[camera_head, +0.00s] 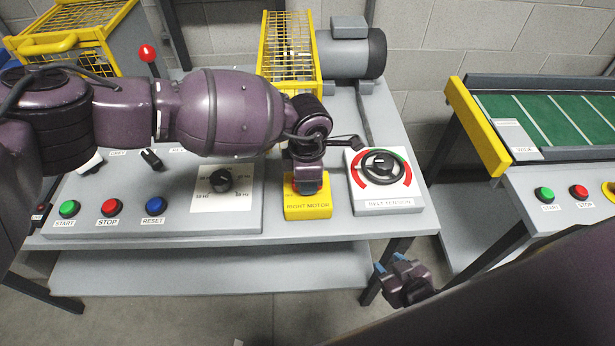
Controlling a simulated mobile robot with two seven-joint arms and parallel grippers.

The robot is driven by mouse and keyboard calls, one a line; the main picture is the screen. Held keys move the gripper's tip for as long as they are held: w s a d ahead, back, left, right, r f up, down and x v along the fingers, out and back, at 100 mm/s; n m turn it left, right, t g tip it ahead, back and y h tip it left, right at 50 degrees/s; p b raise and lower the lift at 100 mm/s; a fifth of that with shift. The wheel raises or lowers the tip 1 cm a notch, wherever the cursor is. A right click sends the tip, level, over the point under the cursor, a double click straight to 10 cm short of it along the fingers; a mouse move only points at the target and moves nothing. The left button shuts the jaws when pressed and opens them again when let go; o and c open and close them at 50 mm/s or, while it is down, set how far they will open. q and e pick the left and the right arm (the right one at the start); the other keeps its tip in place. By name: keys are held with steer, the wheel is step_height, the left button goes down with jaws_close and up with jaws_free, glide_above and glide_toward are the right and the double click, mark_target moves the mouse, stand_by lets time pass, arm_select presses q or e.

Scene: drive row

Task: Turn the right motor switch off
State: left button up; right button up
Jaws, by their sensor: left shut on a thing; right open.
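The right motor switch is a yellow box (307,209) labelled RIGHT MOTOR, standing near the front edge of the grey table. My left arm reaches in from the left above the panel. My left gripper (307,184) points down at the top of this box and is shut on its switch knob. The gripper hides most of the knob, so I cannot tell which way it is turned. My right gripper (391,263) is open and empty, low in front of the table at the lower right.
The belt tension dial (380,165) stands close to the right of the switch. A black knob (221,180) and the green, red and blue buttons (109,207) lie to the left. A yellow cage (291,50) and grey motor (350,54) stand behind. A green conveyor (560,115) is at right.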

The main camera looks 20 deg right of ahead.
arm_select(q)
steer(key=o, duration=0.9)
step_height(320, 180, up, 11)
steer(key=shift+f+p, duration=0.1)
steer(key=shift+p, duration=0.3)
stand_by(0.4)
